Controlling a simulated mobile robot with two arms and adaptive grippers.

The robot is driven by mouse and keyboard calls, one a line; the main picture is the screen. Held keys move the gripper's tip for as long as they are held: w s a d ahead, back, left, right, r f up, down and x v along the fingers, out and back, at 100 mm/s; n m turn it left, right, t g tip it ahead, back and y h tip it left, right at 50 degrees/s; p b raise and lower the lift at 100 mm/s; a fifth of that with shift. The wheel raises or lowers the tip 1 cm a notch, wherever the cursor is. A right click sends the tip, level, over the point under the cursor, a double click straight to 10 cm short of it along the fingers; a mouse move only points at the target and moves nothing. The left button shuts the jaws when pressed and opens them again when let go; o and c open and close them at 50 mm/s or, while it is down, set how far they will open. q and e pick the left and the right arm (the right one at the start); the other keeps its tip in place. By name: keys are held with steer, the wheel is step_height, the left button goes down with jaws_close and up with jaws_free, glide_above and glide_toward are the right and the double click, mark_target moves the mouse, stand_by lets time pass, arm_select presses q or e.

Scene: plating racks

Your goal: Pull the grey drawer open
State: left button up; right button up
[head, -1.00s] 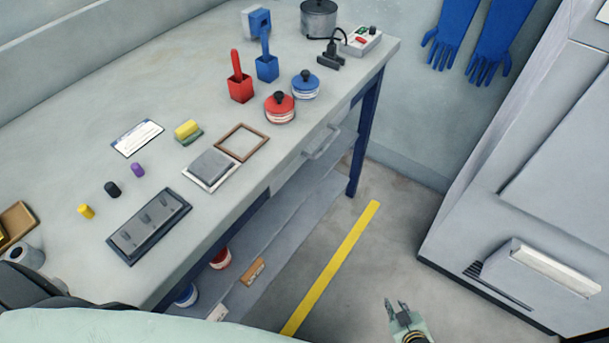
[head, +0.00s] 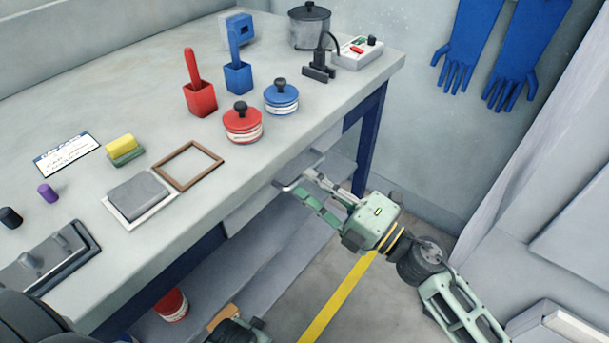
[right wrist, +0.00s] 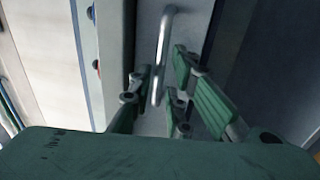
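The grey drawer (head: 255,207) is under the front edge of the bench and looks closed. Its bar handle (head: 298,171) is partly covered by my right gripper (head: 308,190) in the head view. In the right wrist view the metal handle (right wrist: 165,45) reaches down between the fingers of my right gripper (right wrist: 168,85). These fingers are apart, one on each side of the bar, and I cannot tell whether either touches it. A green and dark part of what looks like my left gripper (head: 240,330) shows at the bottom edge, its fingers unclear.
The bench top (head: 235,170) holds a red jar (head: 243,124), a blue jar (head: 281,98), a brown frame (head: 188,165) and a grey block (head: 140,195). A shelf below holds a red tin (head: 171,304). Floor with a yellow line (head: 340,297) lies in front; a grey cabinet (head: 570,240) stands right.

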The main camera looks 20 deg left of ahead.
steer(key=shift+x, duration=1.4)
steer(key=shift+c, duration=0.5)
jaws_close()
